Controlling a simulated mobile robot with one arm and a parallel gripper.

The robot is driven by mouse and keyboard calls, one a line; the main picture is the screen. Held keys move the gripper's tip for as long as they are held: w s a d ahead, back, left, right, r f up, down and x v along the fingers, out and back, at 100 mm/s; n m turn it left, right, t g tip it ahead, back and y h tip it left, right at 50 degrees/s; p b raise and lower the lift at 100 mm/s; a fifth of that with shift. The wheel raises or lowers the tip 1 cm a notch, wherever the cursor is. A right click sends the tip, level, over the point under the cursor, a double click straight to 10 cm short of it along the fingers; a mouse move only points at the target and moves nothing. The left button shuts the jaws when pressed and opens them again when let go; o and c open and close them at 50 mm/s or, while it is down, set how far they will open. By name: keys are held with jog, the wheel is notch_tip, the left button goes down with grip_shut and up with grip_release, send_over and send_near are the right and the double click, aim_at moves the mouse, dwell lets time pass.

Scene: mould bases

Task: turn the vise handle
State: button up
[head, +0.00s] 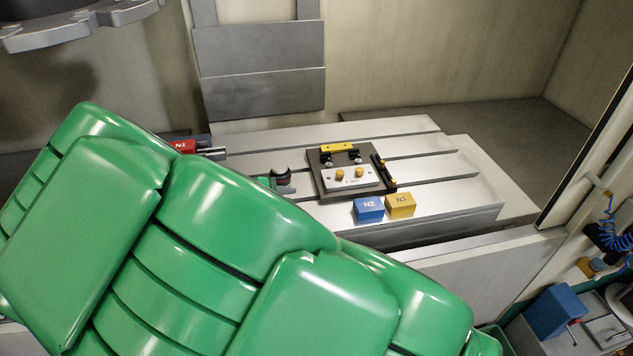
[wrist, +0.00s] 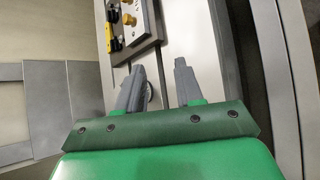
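My gripper (wrist: 160,67) shows in the wrist view with its two grey fingers apart, over the metal table. A small dark curved part (wrist: 150,92) shows between the fingers, close to the left one; I cannot tell whether it is the vise handle or whether it is touched. In the head view my green arm hides most of the left of the table. A dark rounded part (head: 281,172) shows just past the arm, beside what looks like my gripper's end. A grey metal piece with a short round bar (head: 212,153), perhaps part of the vise, shows beside the red N1 block (head: 182,146).
A dark fixture plate (head: 327,187) with a silver block and yellow parts lies on the slotted table (head: 455,195). A blue N2 block (head: 369,208) and a yellow N3 block (head: 400,204) sit in front of it. The table's right end is clear. Enclosure walls stand behind.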

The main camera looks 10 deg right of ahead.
jog(key=s+d+r+m+g+y, duration=0.1)
jog(key=d+r+m+y, duration=0.4)
jog(key=m, duration=0.5)
jog(key=shift+s+d+r+m+g, duration=0.3)
jog(key=shift+d+r+g, duration=0.1)
jog(key=shift+d+g, duration=0.35)
